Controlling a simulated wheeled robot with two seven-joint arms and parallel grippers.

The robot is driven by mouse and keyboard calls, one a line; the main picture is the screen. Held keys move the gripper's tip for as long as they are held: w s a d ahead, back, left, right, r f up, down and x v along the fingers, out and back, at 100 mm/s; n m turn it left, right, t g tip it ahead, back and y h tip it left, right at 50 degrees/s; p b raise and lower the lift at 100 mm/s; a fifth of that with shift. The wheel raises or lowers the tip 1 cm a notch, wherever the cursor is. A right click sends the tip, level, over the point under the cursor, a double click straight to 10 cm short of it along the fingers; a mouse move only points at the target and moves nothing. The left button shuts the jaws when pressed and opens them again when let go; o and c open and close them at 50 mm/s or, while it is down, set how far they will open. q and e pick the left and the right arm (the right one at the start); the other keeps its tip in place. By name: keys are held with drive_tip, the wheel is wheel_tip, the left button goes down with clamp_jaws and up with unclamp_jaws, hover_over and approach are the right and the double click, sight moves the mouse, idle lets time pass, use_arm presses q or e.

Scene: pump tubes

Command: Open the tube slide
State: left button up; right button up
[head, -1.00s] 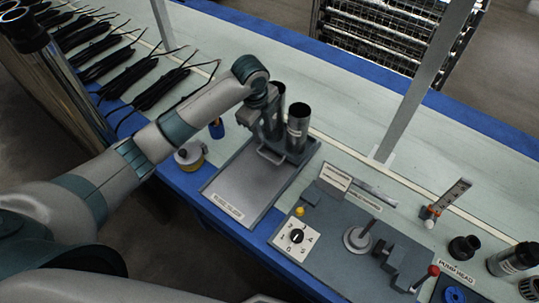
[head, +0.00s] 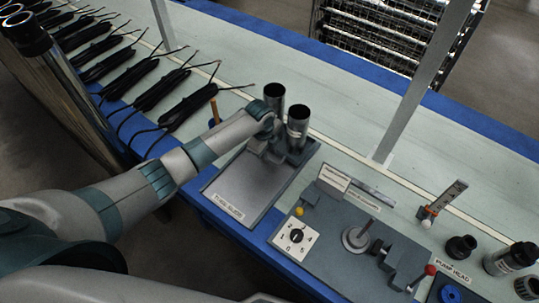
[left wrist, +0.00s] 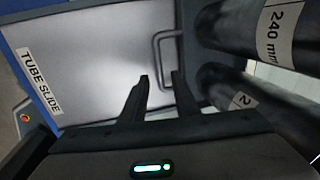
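The tube slide is a grey flat panel with a darker rim (head: 238,190), labelled TUBE SLIDE at its near edge. In the left wrist view the panel (left wrist: 100,70) fills the upper left, with its wire handle (left wrist: 157,48) at the right side. Two dark upright tubes (head: 298,122) stand at its far end. My left gripper (left wrist: 159,78) is open and empty, pointing at the panel beside the handle; one fingertip is close to the handle's lower end, and I cannot tell if they touch. In the head view my left gripper (head: 258,152) covers the handle. My right gripper is not shown.
A control station with a dial (head: 296,236) and a red-knobbed lever (head: 431,270) stands right of the slide. A grey post (head: 420,85) rises behind. Black cable bundles (head: 165,90) lie at the left. The pale tabletop behind the tubes is clear.

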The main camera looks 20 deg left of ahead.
use_arm(q)
drive_tip(key=shift+w+d+f, duration=0.1)
drive_tip(key=shift+w+f, duration=0.1)
drive_tip(key=shift+f, duration=1)
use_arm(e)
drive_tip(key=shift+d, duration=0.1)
use_arm(q)
clamp_jaws()
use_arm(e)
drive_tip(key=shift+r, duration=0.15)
